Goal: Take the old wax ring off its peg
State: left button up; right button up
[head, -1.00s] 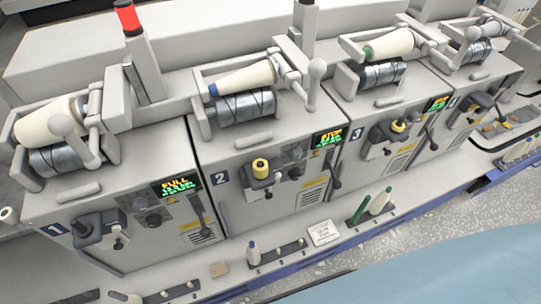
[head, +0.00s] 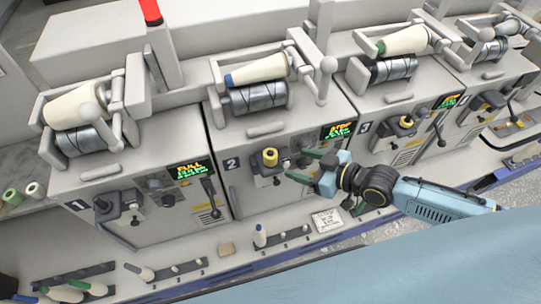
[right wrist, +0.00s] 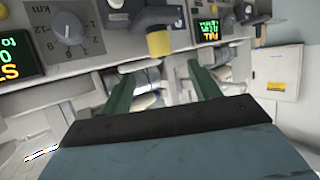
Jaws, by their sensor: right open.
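A yellow wax ring (head: 269,157) sits on its peg on the front of unit 2. It also shows as a yellow cylinder (right wrist: 159,42) at the top of the right wrist view, beyond my fingers. My right gripper (head: 309,164) reaches in from the right, with two green fingers apart and nothing between them. Its tips are a short way right of the ring and do not appear to touch it. Another yellow ring (head: 406,121) is on unit 3. I cannot tell from looks which ring is old.
Unit 2's display (head: 352,130) and knobs are close to my right gripper. Below are a ledge with a bobbin (head: 259,235) on a peg rail and a white label card (head: 327,220). Loose bobbins (head: 75,290) lie at lower left.

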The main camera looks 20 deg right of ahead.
aim_at(276, 156)
jog(key=shift+x, duration=5.3)
jog(key=shift+r, duration=0.2)
jog(key=shift+c, duration=0.4)
jog(key=c, duration=1)
